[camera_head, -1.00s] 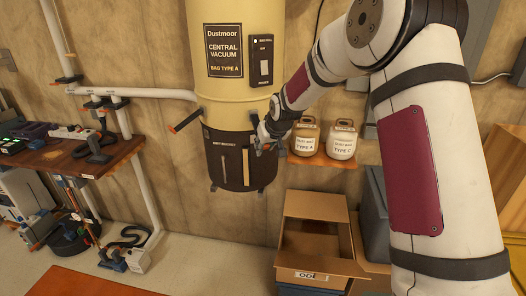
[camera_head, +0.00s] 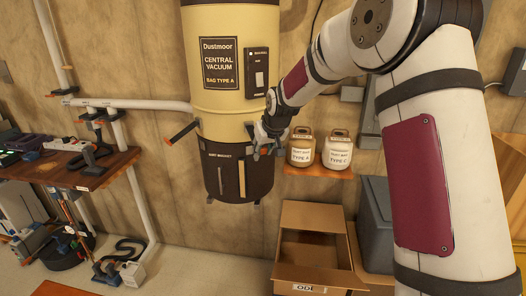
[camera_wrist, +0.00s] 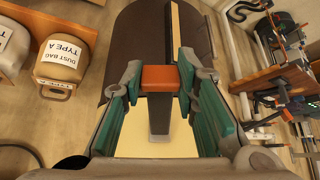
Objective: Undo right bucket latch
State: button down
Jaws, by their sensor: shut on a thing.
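The vacuum canister (camera_head: 225,110) hangs on the wall, cream above, with a dark brown dust bucket (camera_head: 222,180) at its bottom. The bucket shows in the wrist view (camera_wrist: 135,45) too. My gripper (camera_head: 270,140) is at the canister's right side, near the seam above the bucket. In the wrist view, my gripper (camera_wrist: 160,80) is shut on the orange-brown end of the right latch (camera_wrist: 159,78). The latch's dark lever (camera_wrist: 160,118) runs across the cream body. The left latch (camera_head: 181,133) sticks out to the left, its orange end clear of the canister.
An open cardboard box (camera_head: 312,270) lies below. A workbench (camera_head: 70,170) is at the left.

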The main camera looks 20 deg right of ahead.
jog(key=shift+w+r, duration=0.3)
jog(key=shift+r, duration=0.2)
jog(key=c, duration=1.5)
grip_release()
jog(key=shift+o, duration=1.3)
jog(key=shift+f, duration=0.25)
jog(key=v, duration=1.2)
jog(key=shift+s+a, duration=0.1)
jog(key=shift+s, duration=0.1)
